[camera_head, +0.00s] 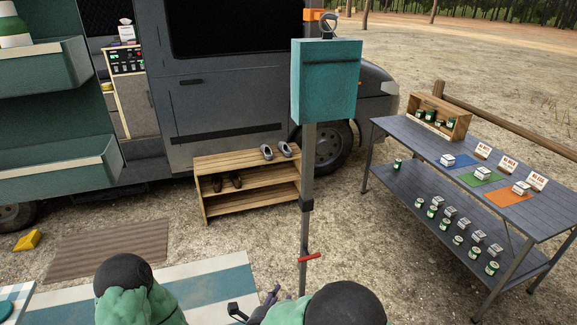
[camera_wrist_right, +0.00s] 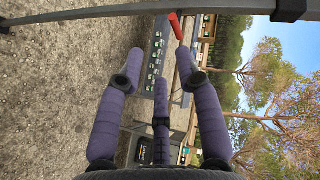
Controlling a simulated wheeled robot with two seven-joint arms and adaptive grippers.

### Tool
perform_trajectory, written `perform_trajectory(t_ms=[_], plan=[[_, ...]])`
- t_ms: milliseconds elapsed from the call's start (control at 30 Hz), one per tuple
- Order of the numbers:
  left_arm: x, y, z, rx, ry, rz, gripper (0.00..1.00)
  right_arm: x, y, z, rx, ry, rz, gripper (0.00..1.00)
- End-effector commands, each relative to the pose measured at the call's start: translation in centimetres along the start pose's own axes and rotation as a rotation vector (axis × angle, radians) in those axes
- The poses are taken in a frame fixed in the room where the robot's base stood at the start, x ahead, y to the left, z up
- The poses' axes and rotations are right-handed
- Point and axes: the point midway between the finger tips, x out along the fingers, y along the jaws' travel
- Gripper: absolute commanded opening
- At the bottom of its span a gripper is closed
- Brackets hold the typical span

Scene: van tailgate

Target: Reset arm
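My right gripper (camera_head: 272,300) shows at the bottom centre of the head view, low beside the grey post and partly hidden by my right arm. In the right wrist view its purple fingers (camera_wrist_right: 160,68) stand apart with nothing between them, so it is open and empty. My left arm shows at the bottom left of the head view, but its gripper is not in view.
A grey post (camera_head: 305,225) with a teal box (camera_head: 326,80) and a red handle (camera_head: 309,258) stands close ahead; the handle also shows in the right wrist view (camera_wrist_right: 176,26). A wooden shoe rack (camera_head: 247,161) stands by the van (camera_head: 235,110). A grey table (camera_head: 420,143) stands right.

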Motion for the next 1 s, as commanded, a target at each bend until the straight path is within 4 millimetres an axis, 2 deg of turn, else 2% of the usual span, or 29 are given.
perform_trajectory(t_ms=[33,167,200,300,400,467,567,700,833,900,1000], plan=[[0.0,0.0,0.0,0.0,0.0,0.0,0.67,1.3,1.3,-0.1,-0.047,-0.029,0.03,0.35],[0.0,0.0,0.0,0.0,0.0,0.0,0.67,4.3,5.7,-0.1,-0.204,-0.157,0.115,0.35],[0.0,0.0,0.0,0.0,0.0,0.0,0.67,5.1,7.4,-0.2,-0.258,-0.207,0.146,0.35],[0.0,0.0,0.0,0.0,0.0,0.0,0.67,6.2,11.9,-0.4,-0.388,-0.345,0.221,0.35],[0.0,0.0,0.0,0.0,0.0,0.0,0.67,6.1,16.8,-0.8,-0.507,-0.5,0.29,0.35],[0.0,0.0,0.0,0.0,0.0,0.0,0.67,5.5,19.6,-1.2,-0.572,-0.598,0.326,0.35],[0.0,0.0,0.0,0.0,0.0,0.0,0.67,3.6,24.3,-1.9,-0.666,-0.775,0.378,0.35],[0.0,0.0,0.0,0.0,0.0,0.0,0.67,-0.4,29.6,-3.1,-0.763,-1.022,0.417,0.35],[0.0,0.0,0.0,0.0,0.0,0.0,0.67,-3.9,32.6,-4.1,-0.815,-1.199,0.417,0.35],[0.0,0.0,0.0,0.0,0.0,0.0,0.67,-5.2,33.5,-4.4,-0.831,-1.263,0.412,0.35],[0.0,0.0,0.0,0.0,0.0,0.0,0.67,-6.3,34.1,-4.7,-0.842,-1.313,0.404,0.35]])
